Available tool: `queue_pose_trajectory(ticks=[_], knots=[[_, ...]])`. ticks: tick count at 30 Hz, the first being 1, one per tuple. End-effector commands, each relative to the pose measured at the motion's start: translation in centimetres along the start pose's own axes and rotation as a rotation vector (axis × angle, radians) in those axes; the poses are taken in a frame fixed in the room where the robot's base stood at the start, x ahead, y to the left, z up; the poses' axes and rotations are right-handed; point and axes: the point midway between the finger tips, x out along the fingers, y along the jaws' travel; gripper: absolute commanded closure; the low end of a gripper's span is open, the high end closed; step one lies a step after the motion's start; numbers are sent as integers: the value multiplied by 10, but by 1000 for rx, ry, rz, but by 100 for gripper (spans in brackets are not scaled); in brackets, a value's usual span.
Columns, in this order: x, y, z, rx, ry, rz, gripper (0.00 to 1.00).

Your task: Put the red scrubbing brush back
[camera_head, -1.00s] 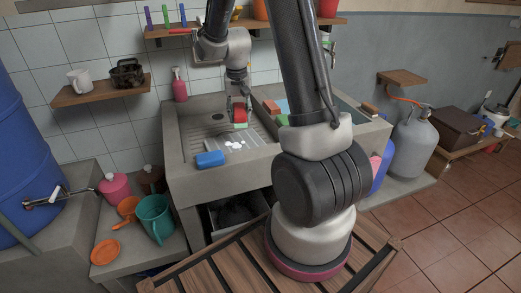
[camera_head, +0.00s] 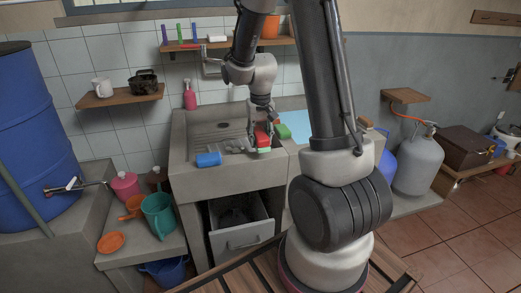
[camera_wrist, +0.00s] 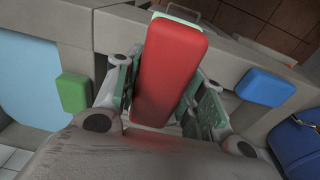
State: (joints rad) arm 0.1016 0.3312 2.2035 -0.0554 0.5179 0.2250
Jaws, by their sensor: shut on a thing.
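The red scrubbing brush (camera_head: 262,140) is in my gripper (camera_head: 263,128), over the right part of the sink's front in the head view. In the wrist view, the red brush (camera_wrist: 172,60) stands between the two fingers of my gripper (camera_wrist: 165,92), with a pale green-white edge at its far end. My gripper is shut on it. A blue brush or sponge (camera_head: 208,159) lies on the sink's front left rim. A green one (camera_head: 283,131) lies right of my gripper. Whether the red brush touches the rim cannot be told.
The grey sink (camera_head: 185,178) has an open drawer (camera_head: 242,234) below its front. A light blue sheet (camera_head: 298,139) lies right of the green block. A shelf (camera_head: 181,46) and a pink bottle (camera_head: 190,97) are behind. A green jug (camera_head: 158,215) stands at lower left.

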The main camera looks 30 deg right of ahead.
Motion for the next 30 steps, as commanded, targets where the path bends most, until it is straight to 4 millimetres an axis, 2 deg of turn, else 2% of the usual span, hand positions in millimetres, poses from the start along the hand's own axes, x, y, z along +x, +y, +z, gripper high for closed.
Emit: queue_pose_trajectory(ticks=[5, 10, 21, 22, 25, 30], knots=[[16, 0, 2, 0, -2, 1, 100], [41, 0, 4, 0, -3, 1, 100], [46, 0, 4, 0, 0, 0, 100], [46, 0, 4, 1, 0, 0, 59], [46, 0, 4, 1, 1, 0, 40], [46, 0, 4, 1, 1, 0, 39]])
